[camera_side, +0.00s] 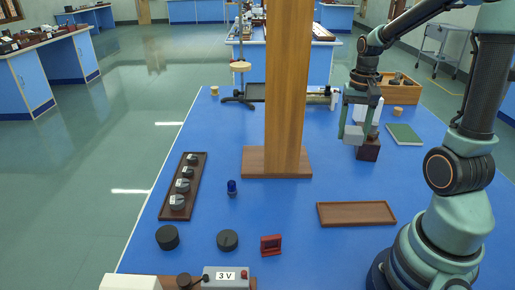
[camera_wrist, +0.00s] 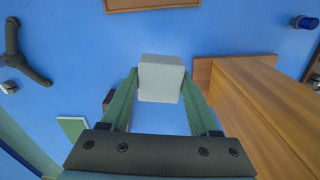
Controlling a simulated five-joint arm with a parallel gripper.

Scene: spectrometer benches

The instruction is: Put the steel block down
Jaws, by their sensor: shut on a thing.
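The steel block (camera_side: 353,135) is a pale grey block with smooth sides. My gripper (camera_side: 358,122) is shut on it, with a green finger on either side. The block also shows between the fingertips in the wrist view (camera_wrist: 160,78), with blue bench top around it. It appears to be held above the bench, near the dark brown box (camera_side: 368,150) in the side view. The gap between the block and the bench cannot be judged exactly.
A tall wooden post (camera_side: 288,95) on a wide base stands left of my gripper. An empty brown tray (camera_side: 355,214) lies nearer the front. A green book (camera_side: 404,135) lies to the right. Bench top between post and tray is clear.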

